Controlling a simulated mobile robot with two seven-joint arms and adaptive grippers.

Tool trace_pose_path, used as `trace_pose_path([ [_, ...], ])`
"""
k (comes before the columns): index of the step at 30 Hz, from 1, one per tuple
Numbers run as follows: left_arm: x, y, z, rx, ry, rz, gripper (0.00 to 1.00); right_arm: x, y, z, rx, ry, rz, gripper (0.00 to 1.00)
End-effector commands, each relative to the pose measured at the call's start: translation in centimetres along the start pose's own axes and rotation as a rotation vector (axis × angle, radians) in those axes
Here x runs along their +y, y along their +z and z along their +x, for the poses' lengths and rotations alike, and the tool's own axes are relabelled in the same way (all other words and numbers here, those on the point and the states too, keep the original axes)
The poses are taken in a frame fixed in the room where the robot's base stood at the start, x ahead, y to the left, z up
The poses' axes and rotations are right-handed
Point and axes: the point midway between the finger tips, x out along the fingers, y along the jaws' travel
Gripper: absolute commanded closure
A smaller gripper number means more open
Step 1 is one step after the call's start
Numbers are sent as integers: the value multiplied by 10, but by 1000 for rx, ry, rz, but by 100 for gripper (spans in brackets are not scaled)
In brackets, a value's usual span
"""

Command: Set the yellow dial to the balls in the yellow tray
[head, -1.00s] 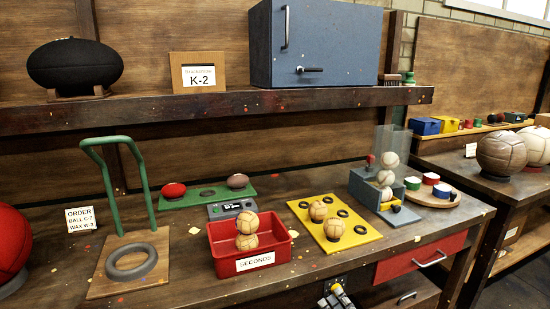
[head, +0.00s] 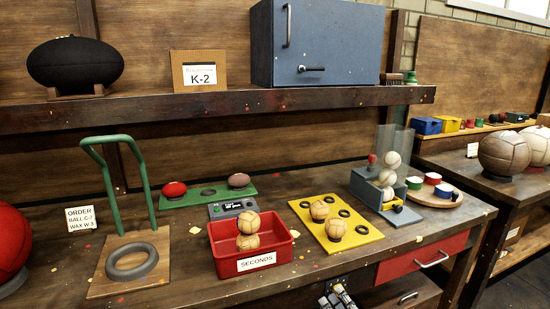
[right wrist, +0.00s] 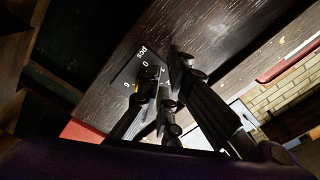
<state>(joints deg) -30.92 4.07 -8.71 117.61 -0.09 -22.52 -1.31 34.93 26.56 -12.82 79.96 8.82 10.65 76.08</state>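The yellow tray (head: 364,237) lies flat on the bench with two tan balls (head: 319,210) on it and several empty dark rings. A dark dial plate (right wrist: 125,76) marked "PCS" and numerals is on the bench's front face in the right wrist view; a bit of yellow shows beside my finger, but the knob and its setting are mostly hidden. In the head view the plate (head: 337,284) shows just above my right gripper (head: 335,297). My right gripper's fingers are apart, close to the plate; contact cannot be told. My left gripper is not in view.
A red "SECONDS" tray (head: 223,256) holds two balls. A ball dispenser (head: 370,188) stands behind the yellow tray at right. A red drawer (head: 420,257) with a protruding handle is right of the dial plate.

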Motion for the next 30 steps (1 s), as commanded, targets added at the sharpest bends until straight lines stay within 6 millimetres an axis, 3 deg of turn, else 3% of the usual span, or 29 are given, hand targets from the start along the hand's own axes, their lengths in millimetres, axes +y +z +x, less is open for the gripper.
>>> trace_pose_path([
  [1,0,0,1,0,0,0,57,8,-5,-2,5,14,-2,100],
  [12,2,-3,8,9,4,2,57,23,-3,-4,4,22,-1,100],
  [30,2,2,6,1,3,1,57,33,-6,-5,5,24,1,100],
])
